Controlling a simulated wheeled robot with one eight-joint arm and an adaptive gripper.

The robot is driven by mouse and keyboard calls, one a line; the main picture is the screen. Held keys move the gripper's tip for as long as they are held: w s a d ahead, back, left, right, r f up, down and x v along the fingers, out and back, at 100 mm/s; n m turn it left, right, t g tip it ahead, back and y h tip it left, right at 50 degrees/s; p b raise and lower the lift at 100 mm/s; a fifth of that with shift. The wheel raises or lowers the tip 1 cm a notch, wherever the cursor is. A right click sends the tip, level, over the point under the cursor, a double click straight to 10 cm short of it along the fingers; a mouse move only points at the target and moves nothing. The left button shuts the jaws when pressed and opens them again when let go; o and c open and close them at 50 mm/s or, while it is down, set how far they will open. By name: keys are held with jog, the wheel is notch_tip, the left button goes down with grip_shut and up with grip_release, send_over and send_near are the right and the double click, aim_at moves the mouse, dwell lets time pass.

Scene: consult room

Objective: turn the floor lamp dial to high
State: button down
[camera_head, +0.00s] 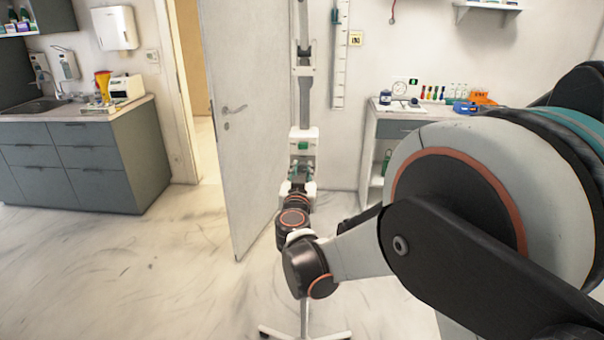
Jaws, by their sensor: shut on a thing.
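The floor lamp (305,95) stands in the middle of the head view, with a grey pole and a white-and-grey box that bears a green square (302,146). Its white legs (304,331) show at the bottom. My gripper (302,172) is small and far off, just below the green square and in front of the pole. It is shut on the lamp's dial. The dial itself is hidden behind the gripper and wrist, so its setting cannot be read.
A half-open white door (236,125) stands close to the left of the lamp. A grey cabinet with a sink (80,165) is at the far left. A white cabinet (392,128) with bottles and trays is at the back right. The floor at the front left is clear.

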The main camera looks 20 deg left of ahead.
dwell(0.3)
jog(key=c, duration=1.4)
grip_release()
jog(key=shift+s, duration=0.15)
jog(key=v, duration=1.1)
jog(key=shift+s, duration=0.35)
jog(key=shift+f, duration=0.1)
